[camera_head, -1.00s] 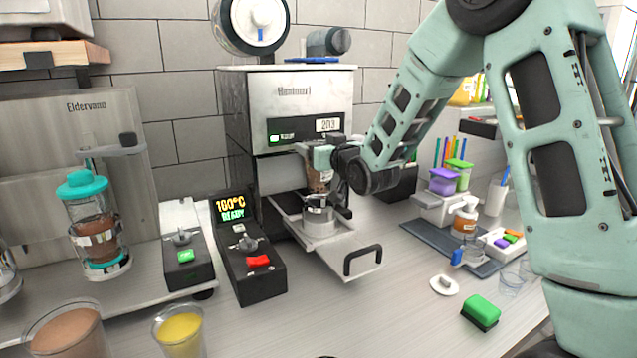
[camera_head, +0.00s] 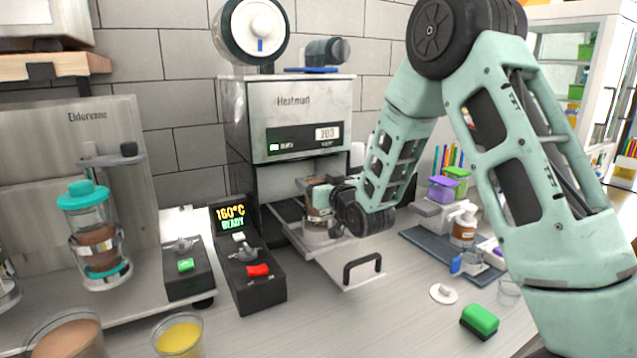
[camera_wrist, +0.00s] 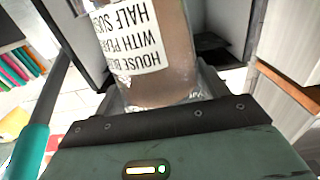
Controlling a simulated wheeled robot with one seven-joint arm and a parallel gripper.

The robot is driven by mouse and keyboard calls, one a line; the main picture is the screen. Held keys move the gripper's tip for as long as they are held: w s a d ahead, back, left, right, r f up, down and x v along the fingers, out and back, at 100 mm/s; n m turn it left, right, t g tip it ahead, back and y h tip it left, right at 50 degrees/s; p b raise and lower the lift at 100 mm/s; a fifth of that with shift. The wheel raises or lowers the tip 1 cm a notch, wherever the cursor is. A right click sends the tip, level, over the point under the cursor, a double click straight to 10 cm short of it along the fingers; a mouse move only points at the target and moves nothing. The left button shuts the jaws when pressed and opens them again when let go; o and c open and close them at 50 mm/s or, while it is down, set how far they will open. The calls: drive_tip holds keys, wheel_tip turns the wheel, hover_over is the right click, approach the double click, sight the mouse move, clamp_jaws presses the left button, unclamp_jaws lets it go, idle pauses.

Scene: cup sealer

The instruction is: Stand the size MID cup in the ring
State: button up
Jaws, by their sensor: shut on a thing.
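A clear cup with brown contents and a white printed label (camera_head: 318,199) is held by my gripper (camera_head: 326,188) at the sealer's front. My gripper is shut on it. In the wrist view the cup (camera_wrist: 172,82) fills the middle, its label text upside down, and no size mark is readable. The metal ring (camera_head: 315,236) is on the sealer's pulled-out drawer (camera_head: 345,268). The cup is upright and its lower part is at the ring. Whether it is fully seated is hidden by the gripper and ring.
The sealer (camera_head: 300,105) stands behind, its display reading about 203. A control box (camera_head: 255,275) reads 160°C READY. Cups of brown (camera_head: 68,338) and yellow (camera_head: 180,338) liquid stand at the front left. A green sponge (camera_head: 480,320) lies at the right.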

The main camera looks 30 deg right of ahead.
drive_tip(key=shift+f, duration=0.2)
drive_tip(key=o, duration=1.7)
drive_tip(key=shift+c, duration=0.2)
drive_tip(key=shift+r, duration=0.15)
drive_tip(key=shift+r+p, duration=0.25)
drive_tip(key=shift+p, duration=0.05)
drive_tip(key=s+b, duration=1.1)
drive_tip(key=s, duration=0.1)
